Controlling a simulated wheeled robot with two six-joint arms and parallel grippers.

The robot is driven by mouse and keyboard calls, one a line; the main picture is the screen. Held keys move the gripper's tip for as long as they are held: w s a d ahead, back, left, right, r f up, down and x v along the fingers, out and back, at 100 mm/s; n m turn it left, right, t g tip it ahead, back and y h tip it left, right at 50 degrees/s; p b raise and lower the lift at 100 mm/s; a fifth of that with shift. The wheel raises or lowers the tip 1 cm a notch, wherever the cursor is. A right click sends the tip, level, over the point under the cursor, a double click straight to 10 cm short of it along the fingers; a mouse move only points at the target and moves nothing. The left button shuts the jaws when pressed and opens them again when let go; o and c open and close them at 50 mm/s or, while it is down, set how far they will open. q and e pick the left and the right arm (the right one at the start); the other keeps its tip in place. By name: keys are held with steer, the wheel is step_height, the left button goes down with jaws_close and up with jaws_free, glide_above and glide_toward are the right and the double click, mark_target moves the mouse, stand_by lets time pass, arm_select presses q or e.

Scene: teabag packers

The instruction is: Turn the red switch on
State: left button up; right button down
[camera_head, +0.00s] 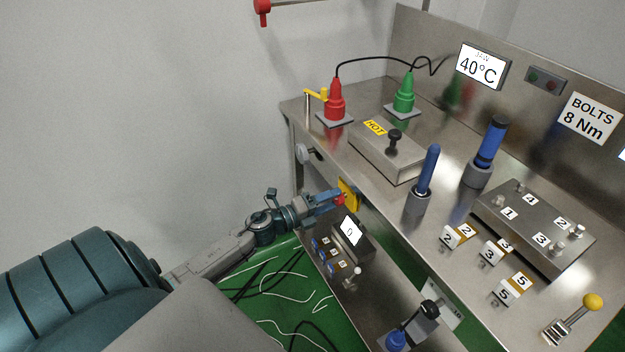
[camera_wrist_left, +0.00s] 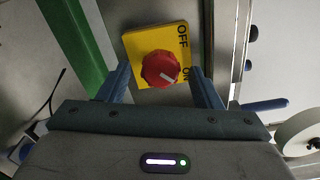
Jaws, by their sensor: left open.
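The red switch (camera_wrist_left: 160,68) is a round red knob on a yellow plate (camera_wrist_left: 135,45) marked OFF and ON. The white line on the knob points to the lower right in the left wrist view, below the middle of the knob on the side of the word ON. In the head view the yellow plate (camera_head: 350,194) sits on the front of the bench, with the knob partly hidden by my gripper. My left gripper (camera_head: 333,198) is open, its two blue fingers on either side of the knob. I cannot tell whether they touch it. My right gripper is not in view.
The steel bench top (camera_head: 375,195) above holds red (camera_head: 335,105) and green (camera_head: 404,97) connectors, a HOT box (camera_head: 385,150) and blue-handled tools. A lower shelf holds a small display (camera_head: 350,232). A pale round wheel (camera_wrist_left: 300,133) is right of the gripper in the wrist view.

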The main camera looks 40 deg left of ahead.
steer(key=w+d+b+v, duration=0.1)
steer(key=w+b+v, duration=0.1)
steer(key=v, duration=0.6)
arm_select(q)
steer(key=p+v, duration=0.2)
steer(key=v, duration=0.8)
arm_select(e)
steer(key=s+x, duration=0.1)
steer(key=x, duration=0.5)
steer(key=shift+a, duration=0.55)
arm_select(q)
steer(key=shift+s+f, duration=0.1)
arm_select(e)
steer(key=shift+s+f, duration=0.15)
arm_select(q)
steer(key=shift+a+f, duration=0.1)
